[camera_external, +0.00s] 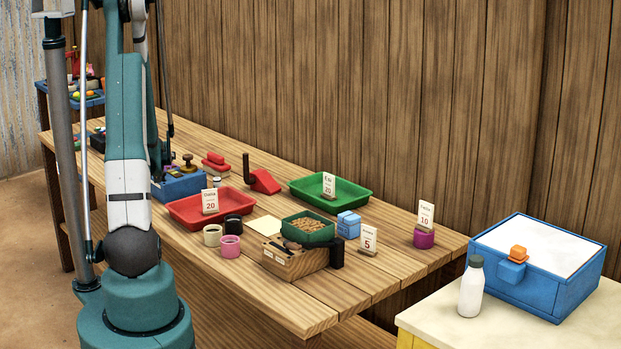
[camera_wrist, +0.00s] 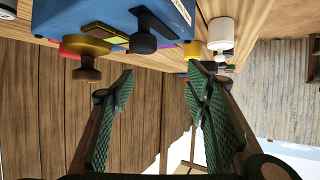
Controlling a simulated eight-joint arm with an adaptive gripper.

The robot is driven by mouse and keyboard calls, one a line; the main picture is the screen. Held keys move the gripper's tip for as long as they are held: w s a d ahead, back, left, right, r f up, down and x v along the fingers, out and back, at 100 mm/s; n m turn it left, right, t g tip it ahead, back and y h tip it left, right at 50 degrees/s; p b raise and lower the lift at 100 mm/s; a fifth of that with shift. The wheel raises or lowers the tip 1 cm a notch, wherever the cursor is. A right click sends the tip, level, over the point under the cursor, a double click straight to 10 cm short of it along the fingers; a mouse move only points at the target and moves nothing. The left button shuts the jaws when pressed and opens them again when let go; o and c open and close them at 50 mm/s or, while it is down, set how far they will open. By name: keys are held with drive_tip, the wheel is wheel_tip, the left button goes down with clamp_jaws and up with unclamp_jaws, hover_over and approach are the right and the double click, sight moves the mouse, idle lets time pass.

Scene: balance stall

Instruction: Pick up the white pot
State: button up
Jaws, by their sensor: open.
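A small cream-white pot (camera_external: 212,235) stands on the wooden table in the external view, next to a black pot (camera_external: 233,224) and a pink pot (camera_external: 230,246). My gripper (camera_wrist: 160,72) is open in the wrist view, with nothing between its green pads. It is near a blue box (camera_wrist: 105,15) with dark and gold knobs. The blue box also shows in the external view (camera_external: 180,186), beside my arm, left of and apart from the white pot. A white cylinder (camera_wrist: 221,34) shows beyond the right finger; I cannot tell whether it is the pot.
A red tray (camera_external: 180,211) lies behind the pots, and a green tray (camera_external: 350,199) farther back. A wooden block with a green bowl of grains (camera_external: 308,227) stands right of the pots. A white bottle (camera_external: 471,290) and blue case (camera_external: 540,285) are on a side table.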

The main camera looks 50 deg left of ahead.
drive_tip(key=shift+n+g+y, duration=0.7)
drive_tip(key=shift+n, duration=0.1)
drive_tip(key=s+a+f, duration=0.2)
drive_tip(key=s+a+f+b, duration=0.1)
drive_tip(key=s+a+f, duration=0.1)
drive_tip(key=s+a, duration=0.1)
drive_tip(key=s+a+f, duration=0.2)
drive_tip(key=s, duration=0.1)
drive_tip(key=shift+s+a+f, duration=0.2)
drive_tip(key=shift+a+f, duration=0.05)
drive_tip(key=shift+a, duration=0.05)
drive_tip(key=shift+w+a, duration=0.1)
drive_tip(key=shift+b+x, duration=0.45)
drive_tip(key=shift+x, duration=0.65)
drive_tip(key=shift+a, duration=0.15)
drive_tip(key=shift+b+x, duration=0.75)
drive_tip(key=shift+x, duration=1.75)
drive_tip(key=c, duration=1.1)
